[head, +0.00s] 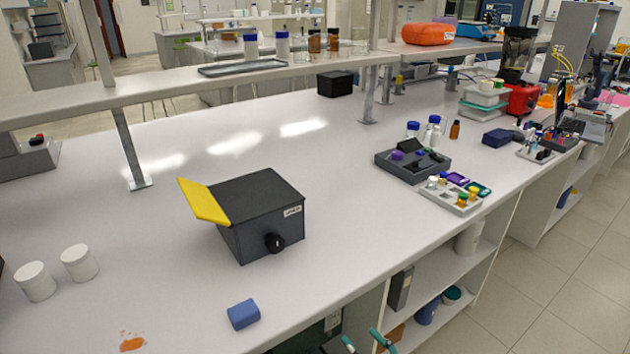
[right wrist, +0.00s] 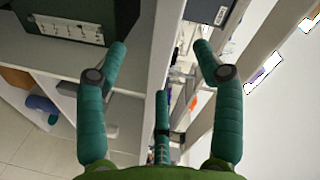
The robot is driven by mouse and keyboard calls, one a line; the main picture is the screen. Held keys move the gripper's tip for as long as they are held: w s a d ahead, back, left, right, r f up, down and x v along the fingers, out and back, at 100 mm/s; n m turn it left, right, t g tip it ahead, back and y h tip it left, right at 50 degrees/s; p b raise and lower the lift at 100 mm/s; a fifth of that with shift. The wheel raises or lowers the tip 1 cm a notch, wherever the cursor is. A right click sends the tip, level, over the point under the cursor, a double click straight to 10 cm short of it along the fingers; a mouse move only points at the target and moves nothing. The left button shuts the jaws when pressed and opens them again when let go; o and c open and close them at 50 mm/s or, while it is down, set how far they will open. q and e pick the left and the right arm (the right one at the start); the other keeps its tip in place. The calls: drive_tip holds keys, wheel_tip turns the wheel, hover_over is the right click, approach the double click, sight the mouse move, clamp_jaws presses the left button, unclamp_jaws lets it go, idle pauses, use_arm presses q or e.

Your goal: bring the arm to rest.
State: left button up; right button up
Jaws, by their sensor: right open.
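My right gripper (head: 364,341) shows only as teal fingertips at the bottom edge of the head view, in front of the bench's front edge. In the right wrist view the right gripper (right wrist: 160,60) has its teal fingers spread wide, with nothing between them. The green palm shows at the bottom of that view. My left gripper is in neither view.
A dark grey box (head: 262,228) with a yellow flap (head: 203,201) and black knob stands on the white bench (head: 345,220). A blue block (head: 243,314) lies near the front edge. Two white jars (head: 79,263) stand at left. Open shelves (head: 440,270) are under the bench.

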drive_tip(key=d+f+n+g+h, duration=0.1)
drive_tip(key=d+f+g+h, duration=0.25)
drive_tip(key=f, duration=1.05)
drive_tip(key=s+d+f+n+g+h, duration=0.1)
drive_tip(key=s+d+f, duration=0.2)
drive_tip(key=s+f, duration=0.35)
drive_tip(key=s+d+f+n+g+h, duration=0.1)
drive_tip(key=s+d+f+g, duration=0.2)
drive_tip(key=f, duration=0.6)
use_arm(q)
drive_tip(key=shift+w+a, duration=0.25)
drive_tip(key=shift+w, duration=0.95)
use_arm(e)
drive_tip(key=s+d+f+n+g, duration=0.1)
drive_tip(key=s+f, duration=0.3)
drive_tip(key=s, duration=0.5)
drive_tip(key=s+d+f+n+g+h, duration=0.1)
drive_tip(key=s+f+g, duration=0.2)
drive_tip(key=s, duration=0.6)
drive_tip(key=s+d+f+n+g+h, duration=0.1)
drive_tip(key=s+f+g, duration=0.1)
drive_tip(key=s+f, duration=0.4)
drive_tip(key=s, duration=0.3)
drive_tip(key=shift+s, duration=0.35)
